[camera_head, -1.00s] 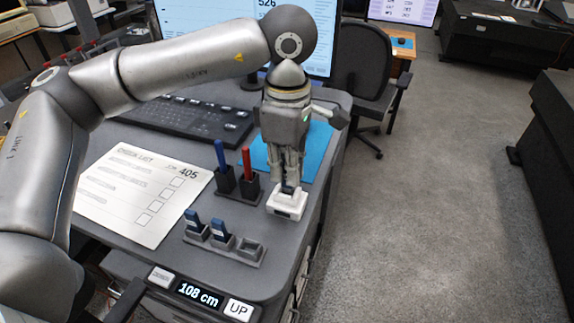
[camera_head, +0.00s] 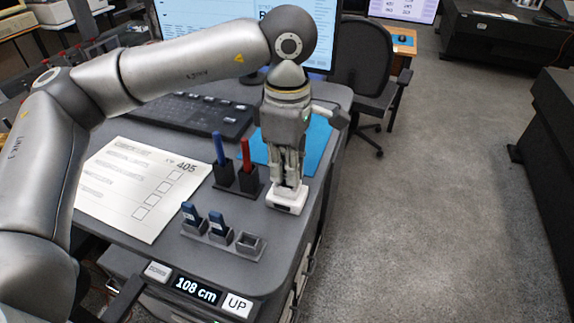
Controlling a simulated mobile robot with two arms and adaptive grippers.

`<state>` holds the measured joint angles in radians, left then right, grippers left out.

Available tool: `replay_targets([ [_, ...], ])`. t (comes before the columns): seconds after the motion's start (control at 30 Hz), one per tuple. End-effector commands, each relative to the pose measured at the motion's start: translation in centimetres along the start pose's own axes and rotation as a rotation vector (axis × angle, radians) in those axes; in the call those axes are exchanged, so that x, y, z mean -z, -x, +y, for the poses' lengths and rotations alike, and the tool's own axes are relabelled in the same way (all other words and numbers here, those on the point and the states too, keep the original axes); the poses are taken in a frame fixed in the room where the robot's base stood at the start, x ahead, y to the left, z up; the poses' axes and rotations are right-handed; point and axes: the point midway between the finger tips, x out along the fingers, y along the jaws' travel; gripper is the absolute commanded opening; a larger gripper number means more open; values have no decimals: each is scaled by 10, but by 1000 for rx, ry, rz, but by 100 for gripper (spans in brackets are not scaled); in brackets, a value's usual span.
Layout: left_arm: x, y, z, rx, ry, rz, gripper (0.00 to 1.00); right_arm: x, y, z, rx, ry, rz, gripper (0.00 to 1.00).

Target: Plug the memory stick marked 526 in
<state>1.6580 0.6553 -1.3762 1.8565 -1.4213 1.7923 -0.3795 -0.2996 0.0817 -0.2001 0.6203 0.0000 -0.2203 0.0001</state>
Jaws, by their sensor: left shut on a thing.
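My left gripper (camera_head: 288,182) points straight down over the white port block (camera_head: 287,202) near the desk's right edge. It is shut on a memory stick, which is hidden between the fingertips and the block. The fingertips are right at the block's top; I cannot tell how deep the stick sits. Two blue memory sticks, one on the left (camera_head: 190,213) and one in the middle (camera_head: 217,222), stand in a grey rack (camera_head: 228,246). The rack's right slot is empty. Their markings are too small to read. My right gripper is out of view.
A blue marker (camera_head: 219,149) and a red marker (camera_head: 246,156) stand in dark holders just left of the gripper. A check list (camera_head: 130,195) marked 405, a keyboard (camera_head: 200,112), a blue mat (camera_head: 316,148) and a monitor (camera_head: 325,45) are on the desk. A chair (camera_head: 365,70) stands behind.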

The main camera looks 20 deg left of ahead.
Motion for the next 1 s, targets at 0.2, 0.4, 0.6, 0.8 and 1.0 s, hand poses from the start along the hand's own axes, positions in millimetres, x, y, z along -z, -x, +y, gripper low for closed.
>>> replay_targets([
  [0.2, 0, 0, 0, 0, 0, 0, 12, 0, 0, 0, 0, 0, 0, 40],
  [0.4, 0, 0, 0, 0, 0, 0, 34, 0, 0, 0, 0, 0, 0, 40],
  [0.6, 0, 0, 0, 0, 0, 0, 34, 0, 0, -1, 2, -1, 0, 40],
  [0.8, 0, 10, 1, -3, 0, 0, 34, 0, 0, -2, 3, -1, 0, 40],
  [1.0, -1, 48, 1, -5, 1, -2, 34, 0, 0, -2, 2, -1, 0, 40],
])
